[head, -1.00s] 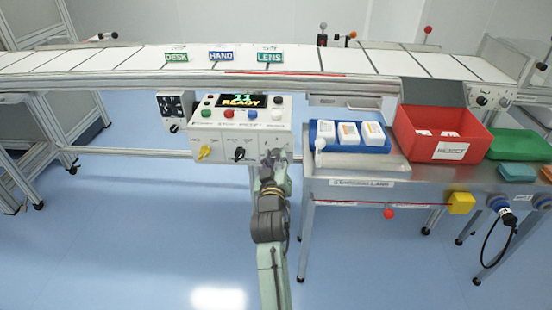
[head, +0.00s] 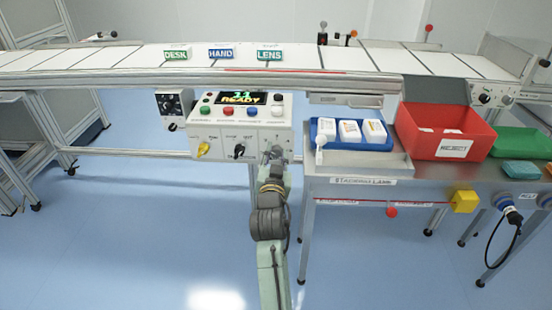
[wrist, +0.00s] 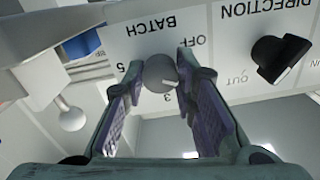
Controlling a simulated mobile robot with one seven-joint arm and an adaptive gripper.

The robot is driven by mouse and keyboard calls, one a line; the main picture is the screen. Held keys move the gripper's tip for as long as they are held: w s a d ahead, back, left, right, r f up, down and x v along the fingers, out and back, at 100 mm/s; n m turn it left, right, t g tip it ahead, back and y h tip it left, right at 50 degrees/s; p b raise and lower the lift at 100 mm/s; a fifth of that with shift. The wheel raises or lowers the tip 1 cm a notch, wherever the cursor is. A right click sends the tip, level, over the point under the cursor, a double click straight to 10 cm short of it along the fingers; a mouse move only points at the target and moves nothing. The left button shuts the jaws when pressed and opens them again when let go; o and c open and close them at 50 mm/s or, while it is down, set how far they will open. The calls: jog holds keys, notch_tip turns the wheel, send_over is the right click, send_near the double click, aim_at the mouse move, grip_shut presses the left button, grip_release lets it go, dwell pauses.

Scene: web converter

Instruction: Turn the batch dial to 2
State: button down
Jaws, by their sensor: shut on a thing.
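The batch dial (wrist: 158,70) is a grey round knob on a pale panel, under the upside-down word BATCH in the wrist view. OFF, 5 and 3 are printed around it. A small white mark on the dial lies on its side toward the 3; the figure 2 does not show. My gripper (wrist: 160,76) is shut on the dial, one finger on each side. In the head view my gripper (head: 273,154) is at the right end of the control box (head: 215,130) and hides the dial.
A black direction knob (wrist: 281,56) is close beside the right finger in the wrist view. A grey round-ended part (wrist: 70,118) is at left. In the head view, the steel table (head: 350,170) with a red reject bin (head: 425,140) stands right of my arm.

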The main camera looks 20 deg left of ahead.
jog(key=shift+m+b, duration=0.35)
jog(key=shift+m, duration=0.75)
jog(key=c, duration=1.3)
grip_release()
jog(key=v, duration=1.2)
